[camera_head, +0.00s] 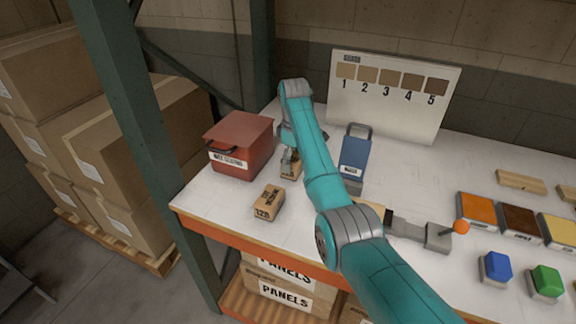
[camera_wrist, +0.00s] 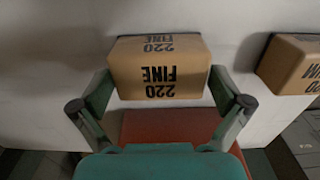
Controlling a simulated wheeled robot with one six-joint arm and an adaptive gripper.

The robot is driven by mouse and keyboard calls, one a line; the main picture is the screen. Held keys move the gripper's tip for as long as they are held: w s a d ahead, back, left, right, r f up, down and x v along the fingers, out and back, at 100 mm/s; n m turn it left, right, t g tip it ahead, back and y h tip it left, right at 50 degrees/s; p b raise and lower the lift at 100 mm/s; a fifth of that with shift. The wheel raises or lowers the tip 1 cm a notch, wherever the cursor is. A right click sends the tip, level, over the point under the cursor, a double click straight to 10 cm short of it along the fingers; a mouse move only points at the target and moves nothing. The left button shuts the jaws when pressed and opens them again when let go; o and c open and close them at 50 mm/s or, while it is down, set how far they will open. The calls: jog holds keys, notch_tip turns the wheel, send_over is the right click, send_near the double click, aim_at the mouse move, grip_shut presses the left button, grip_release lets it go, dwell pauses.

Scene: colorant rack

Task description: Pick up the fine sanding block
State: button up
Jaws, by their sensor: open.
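The fine sanding block (camera_wrist: 158,68), tan with "220 FINE" printed on it, sits between the two open fingers of my gripper (camera_wrist: 160,98) in the wrist view. A gap shows beside the fingers, and I cannot tell whether either touches it. In the head view the fine block (camera_head: 291,170) is partly hidden by my gripper (camera_head: 290,158), which points down over it beside the red bin. A second sanding block (camera_head: 268,203), marked 120, lies nearer the front edge; it also shows at the right of the wrist view (camera_wrist: 292,64).
A red lidded bin (camera_head: 240,147) stands close left of my gripper. A blue container with a handle (camera_head: 354,158) stands to the right, beyond my arm. A numbered sample board (camera_head: 393,95) stands behind. Colored blocks, including a blue one (camera_head: 495,267), lie at the right.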

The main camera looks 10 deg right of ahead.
jog(key=shift+d+f, duration=0.1)
jog(key=shift+f, duration=0.55)
jog(key=shift+c, duration=0.2)
jog(key=c, duration=0.8)
jog(key=shift+o, duration=0.2)
jog(key=shift+r, duration=0.1)
